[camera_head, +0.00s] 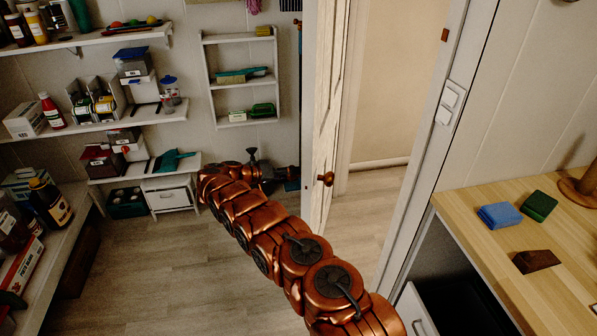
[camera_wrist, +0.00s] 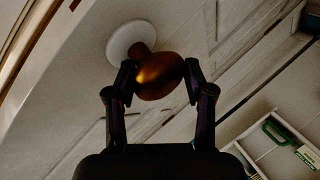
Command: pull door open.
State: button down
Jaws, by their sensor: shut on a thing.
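The white panelled door (camera_head: 325,95) stands ajar, seen nearly edge-on in the head view, with an open gap to its right. A copper-coloured knob (camera_head: 326,179) shows on its right face. In the wrist view, my gripper (camera_wrist: 160,72) is shut on the round bronze knob (camera_wrist: 158,80) of the other face, one finger on each side. The knob's white round base plate (camera_wrist: 131,40) shows behind it against the door. In the head view, my copper arm reaches to the door's left side, and the gripped knob is hard to make out there.
Wall shelves with jars and boxes (camera_head: 130,125) and a small white rack (camera_head: 240,75) stand left of the door. At right are the door frame (camera_head: 432,130) and a wooden counter (camera_head: 480,200) with sponges above an open drawer (camera_head: 415,310). The floor (camera_head: 170,260) left of my arm is clear.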

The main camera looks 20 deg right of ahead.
jog(key=shift+s+d+f, duration=0.1)
jog(key=shift+d+f, duration=0.15)
jog(key=shift+f, duration=0.1)
jog(key=c, duration=0.9)
grip_release()
jog(key=shift+d, duration=0.1)
jog(key=shift+o, duration=0.9)
jog(key=shift+d+f, duration=0.1)
jog(key=shift+d, duration=0.05)
jog(key=o, duration=0.3)
jog(key=shift+r, duration=0.2)
jog(key=v, duration=0.7)
jog(key=shift+a, duration=0.35)
